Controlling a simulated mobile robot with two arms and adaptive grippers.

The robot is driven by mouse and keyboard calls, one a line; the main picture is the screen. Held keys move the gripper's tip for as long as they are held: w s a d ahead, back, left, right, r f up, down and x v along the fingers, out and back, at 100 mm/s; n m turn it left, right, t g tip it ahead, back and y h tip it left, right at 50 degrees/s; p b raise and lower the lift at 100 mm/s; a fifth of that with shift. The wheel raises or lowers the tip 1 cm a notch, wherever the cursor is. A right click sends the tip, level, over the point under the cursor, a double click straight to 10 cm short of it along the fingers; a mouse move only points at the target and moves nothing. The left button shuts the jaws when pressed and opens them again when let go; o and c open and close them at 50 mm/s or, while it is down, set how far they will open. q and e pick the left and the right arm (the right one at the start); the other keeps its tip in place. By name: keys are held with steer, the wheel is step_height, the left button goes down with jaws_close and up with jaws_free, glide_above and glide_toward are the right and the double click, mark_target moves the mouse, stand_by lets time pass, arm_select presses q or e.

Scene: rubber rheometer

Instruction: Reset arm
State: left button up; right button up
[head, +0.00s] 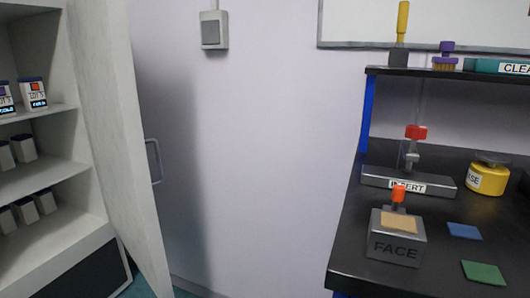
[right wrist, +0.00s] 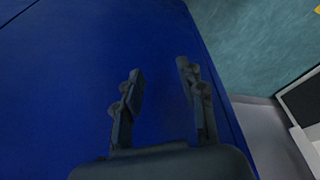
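My right gripper (right wrist: 158,80) shows in the right wrist view with its two dark fingers spread apart. Nothing is between the fingers. A plain blue surface (right wrist: 60,80) lies behind it. The right gripper does not show in the head view. My left gripper and its arm are not in view in either picture.
An open cabinet with shelves of small containers (head: 33,93) is at left, its door (head: 115,120) swung out. A black bench (head: 350,240) at right holds a FACE block (head: 396,248), an INSERT fixture (head: 375,180) and a yellow container (head: 488,180).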

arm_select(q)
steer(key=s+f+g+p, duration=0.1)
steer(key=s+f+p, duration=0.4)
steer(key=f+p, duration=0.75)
arm_select(e)
steer(key=s+f+g, duration=0.1)
steer(key=s+f, duration=0.4)
steer(key=f, duration=0.8)
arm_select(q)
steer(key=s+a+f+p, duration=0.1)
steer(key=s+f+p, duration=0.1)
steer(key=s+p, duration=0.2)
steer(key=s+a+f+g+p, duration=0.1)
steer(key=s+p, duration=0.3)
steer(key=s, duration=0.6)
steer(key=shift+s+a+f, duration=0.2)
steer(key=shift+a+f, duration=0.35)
arm_select(e)
steer(key=s+d+f, duration=0.1)
steer(key=s, duration=0.6)
steer(key=s+d+f+g, duration=0.1)
steer(key=s+d+f, duration=0.1)
steer(key=s, duration=0.5)
steer(key=shift+s+f, duration=0.25)
steer(key=shift+f, duration=0.05)
